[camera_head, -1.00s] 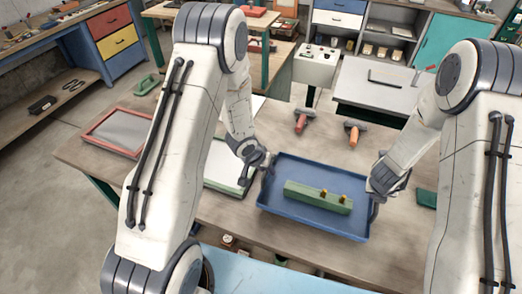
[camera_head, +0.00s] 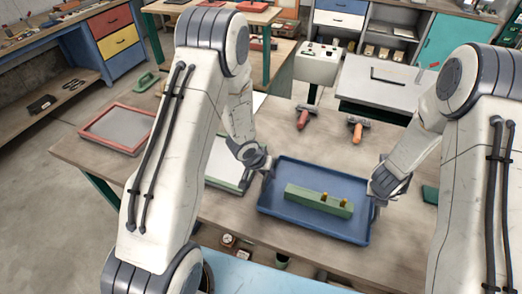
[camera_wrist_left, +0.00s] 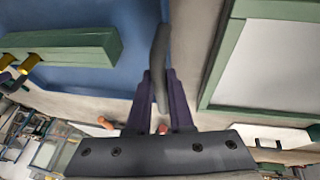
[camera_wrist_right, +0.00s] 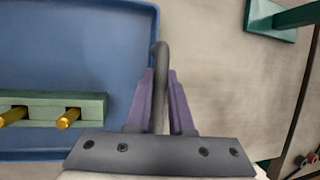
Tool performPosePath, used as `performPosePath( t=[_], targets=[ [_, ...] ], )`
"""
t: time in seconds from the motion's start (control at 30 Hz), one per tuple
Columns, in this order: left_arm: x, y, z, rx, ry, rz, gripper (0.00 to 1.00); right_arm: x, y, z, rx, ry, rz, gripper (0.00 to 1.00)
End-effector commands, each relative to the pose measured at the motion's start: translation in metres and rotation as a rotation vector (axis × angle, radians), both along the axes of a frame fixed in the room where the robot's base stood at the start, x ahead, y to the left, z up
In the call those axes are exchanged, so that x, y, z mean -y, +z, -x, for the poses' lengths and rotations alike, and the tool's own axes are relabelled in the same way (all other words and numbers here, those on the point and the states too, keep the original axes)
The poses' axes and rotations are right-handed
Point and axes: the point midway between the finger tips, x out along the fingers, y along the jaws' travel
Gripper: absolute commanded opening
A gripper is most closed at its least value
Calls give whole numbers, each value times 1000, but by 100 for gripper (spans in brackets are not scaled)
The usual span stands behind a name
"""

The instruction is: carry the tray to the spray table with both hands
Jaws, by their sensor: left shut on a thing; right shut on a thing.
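The blue tray (camera_head: 315,232) is in front of me in the head view, between my two arms, over the wooden table. A green block (camera_head: 310,198) with yellow pegs lies in it. My left gripper (camera_head: 266,172) is at the tray's left side; in the left wrist view its fingers (camera_wrist_left: 160,95) are shut on a dark handle at the tray's edge. My right gripper (camera_head: 378,196) is at the right side; in the right wrist view its fingers (camera_wrist_right: 160,95) are shut on the other dark handle. I cannot tell whether the tray touches the table.
On the wooden table (camera_head: 270,240) a red-framed screen (camera_head: 117,128) lies at left and a green-framed one (camera_head: 226,172) beside the tray. Two orange-handled tools (camera_head: 303,118) (camera_head: 356,130) lie behind it. Open floor (camera_head: 45,200) shows at left.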

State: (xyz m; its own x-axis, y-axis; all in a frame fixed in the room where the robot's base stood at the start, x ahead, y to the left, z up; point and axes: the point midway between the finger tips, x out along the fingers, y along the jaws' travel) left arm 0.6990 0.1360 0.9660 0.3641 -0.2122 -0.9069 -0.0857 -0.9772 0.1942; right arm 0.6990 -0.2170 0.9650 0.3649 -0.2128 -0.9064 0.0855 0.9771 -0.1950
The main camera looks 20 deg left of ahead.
Motion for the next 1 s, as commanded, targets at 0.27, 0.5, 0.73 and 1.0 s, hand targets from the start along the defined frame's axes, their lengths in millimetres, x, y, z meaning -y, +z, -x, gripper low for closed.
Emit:
performPosePath(
  t=[0.27, 0.5, 0.73, 1.0],
  targets=[
    [-1, -7, 0, -1, 2, -1, 50, 1, -7, 0, 1, -2, 1, 50],
    [0, -7, 0, 0, 1, -1, 50, 0, -7, 0, 0, -1, 1, 50],
    [-5, 11, 6, 3, 3, 0, 50, 0, -7, 0, 0, 0, 0, 50],
    [-16, 59, 25, 4, 1, -1, 50, 0, -7, 0, 0, 0, 0, 50]
  ],
)
